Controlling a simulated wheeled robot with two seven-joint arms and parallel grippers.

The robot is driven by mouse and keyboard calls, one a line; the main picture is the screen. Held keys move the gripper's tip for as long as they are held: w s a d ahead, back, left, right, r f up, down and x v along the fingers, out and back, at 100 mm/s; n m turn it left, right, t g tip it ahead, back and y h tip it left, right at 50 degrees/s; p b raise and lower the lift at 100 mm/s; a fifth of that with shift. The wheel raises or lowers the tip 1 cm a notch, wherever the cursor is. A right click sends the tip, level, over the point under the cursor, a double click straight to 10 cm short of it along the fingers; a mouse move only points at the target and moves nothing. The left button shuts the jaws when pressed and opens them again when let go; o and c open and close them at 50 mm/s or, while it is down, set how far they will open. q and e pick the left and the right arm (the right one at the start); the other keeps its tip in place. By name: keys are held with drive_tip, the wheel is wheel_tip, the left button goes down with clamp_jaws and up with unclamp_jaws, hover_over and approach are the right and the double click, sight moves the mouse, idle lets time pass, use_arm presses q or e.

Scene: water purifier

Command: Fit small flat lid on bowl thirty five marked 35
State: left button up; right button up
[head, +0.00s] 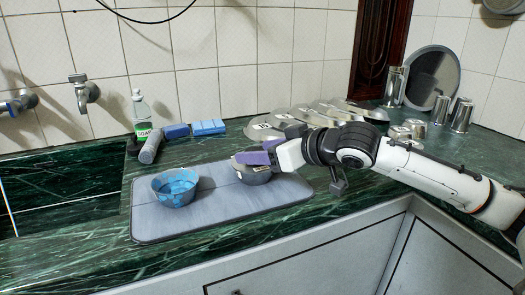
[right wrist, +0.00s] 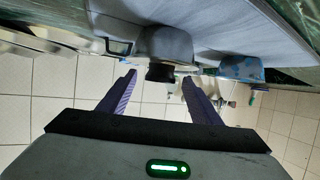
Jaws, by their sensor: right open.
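A grey bowl (head: 258,176) stands on the mat (head: 225,212), partly hidden by my right gripper (head: 243,159). It also shows upside down in the right wrist view (right wrist: 168,44). A dark knob-like piece (right wrist: 160,73) sits at the bowl's rim side, between my open purple fingers (right wrist: 158,79) in that picture; it looks like a lid's knob. Nothing is visibly gripped. I cannot read a 35 on the bowl. Several grey lids with pale labels (head: 264,131) lie in a row behind the mat; their numbers are too small to read. My left gripper is out of view.
A blue patterned bowl (head: 175,188) stands on the mat's left part. A soap bottle (head: 141,117), grey cylinder (head: 150,147) and blue sponges (head: 208,127) are at the back left. Steel tumblers (head: 461,115) and a round plate (head: 432,77) stand at the back right. The mat's front is clear.

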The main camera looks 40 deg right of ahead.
drive_tip(key=shift+s, duration=0.1)
drive_tip(key=shift+s+d+b, duration=0.3)
drive_tip(key=shift+s+b, duration=0.15)
drive_tip(key=shift+s, duration=0.2)
drive_tip(key=shift+s+a+r+b, duration=0.2)
drive_tip(key=shift+s+r+b, duration=0.25)
drive_tip(key=shift+s, duration=0.35)
drive_tip(key=shift+v, duration=1.1)
use_arm(q)
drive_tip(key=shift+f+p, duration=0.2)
drive_tip(key=shift+p, duration=0.4)
use_arm(e)
drive_tip(key=v, duration=0.5)
drive_tip(key=shift+d+r, duration=0.1)
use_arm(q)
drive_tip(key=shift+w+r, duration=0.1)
use_arm(e)
drive_tip(key=shift+w, duration=0.1)
